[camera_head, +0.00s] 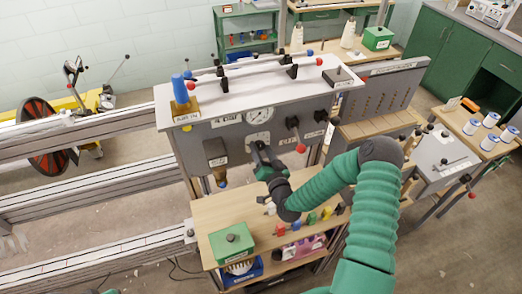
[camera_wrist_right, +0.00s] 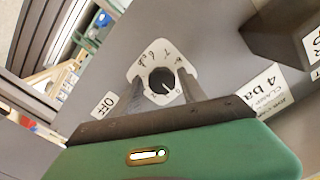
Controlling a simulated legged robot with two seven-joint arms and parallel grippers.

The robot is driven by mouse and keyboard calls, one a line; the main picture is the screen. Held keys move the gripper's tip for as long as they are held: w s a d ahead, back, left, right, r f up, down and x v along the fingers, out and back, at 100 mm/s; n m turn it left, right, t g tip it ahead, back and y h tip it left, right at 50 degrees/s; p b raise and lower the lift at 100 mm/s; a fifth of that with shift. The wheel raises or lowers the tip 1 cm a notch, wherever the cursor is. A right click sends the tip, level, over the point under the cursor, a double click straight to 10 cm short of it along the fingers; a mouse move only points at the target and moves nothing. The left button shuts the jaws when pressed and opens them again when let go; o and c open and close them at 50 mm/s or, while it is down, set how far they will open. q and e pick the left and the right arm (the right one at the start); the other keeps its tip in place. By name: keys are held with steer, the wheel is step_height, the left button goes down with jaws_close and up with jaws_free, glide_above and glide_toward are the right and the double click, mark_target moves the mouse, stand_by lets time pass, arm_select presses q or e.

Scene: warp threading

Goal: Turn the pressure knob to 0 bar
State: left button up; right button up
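The pressure knob (camera_wrist_right: 163,82) is a round black dial on a white plate (camera_wrist_right: 135,71) with small numbers. In the right wrist view it lies between the two dark fingertips of my right gripper (camera_wrist_right: 166,87). The fingers are apart, one on each side of the knob, with some white plate showing between; I cannot tell if either touches it. A short light mark on the knob points toward the lower right; the number it meets is too small to read. In the head view my right gripper (camera_head: 258,153) is at the grey panel below the round gauge (camera_head: 260,115) and mostly hides the knob. My left gripper is not in view.
The grey panel (camera_head: 210,133) carries black knobs (camera_head: 292,122) to the right and a boxy fitting (camera_head: 215,152) to the left. A wooden shelf (camera_head: 205,214) below holds a green box (camera_head: 231,242) and several coloured pieces. An OFF label (camera_wrist_right: 104,105) sits left of the plate.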

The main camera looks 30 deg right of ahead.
steer(key=shift+o, duration=0.6)
steer(key=p+v, duration=0.1)
steer(key=v, duration=1.5)
steer(key=shift+s+p, duration=0.3)
steer(key=shift+s, duration=0.1)
steer(key=shift+f, duration=0.1)
